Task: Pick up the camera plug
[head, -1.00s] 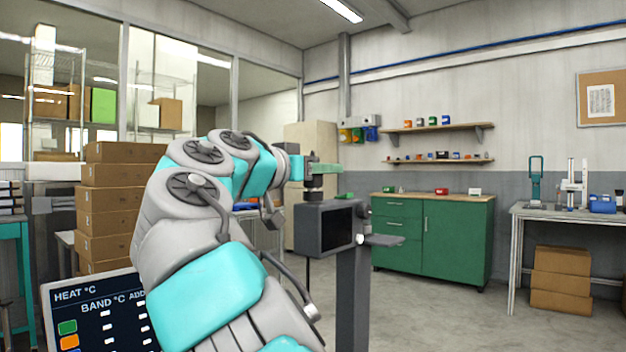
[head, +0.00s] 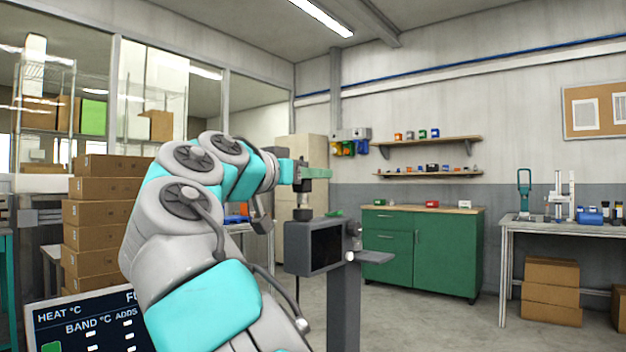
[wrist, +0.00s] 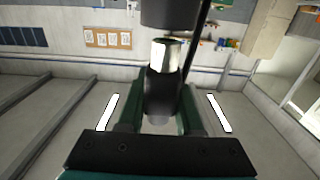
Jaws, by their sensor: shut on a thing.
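My gripper (head: 303,172) is above the dark grey box with a black screen (head: 314,246) in the head view. In the wrist view its two green fingers (wrist: 161,115) are shut on the camera plug (wrist: 164,88), a dark body with a silver end. The plug also shows as a short dark piece under the gripper in the head view (head: 303,186). Below it a dark round fitting (head: 303,214) sits on the box top. I cannot tell whether the plug's silver end is clear of the fitting.
The box is beside a grey post (head: 343,305) with a small shelf (head: 375,257). A green cabinet (head: 445,250) and a workbench (head: 560,225) stand behind to the right. Stacked cartons (head: 100,210) and a control screen (head: 90,325) are on the left. Open floor lies between.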

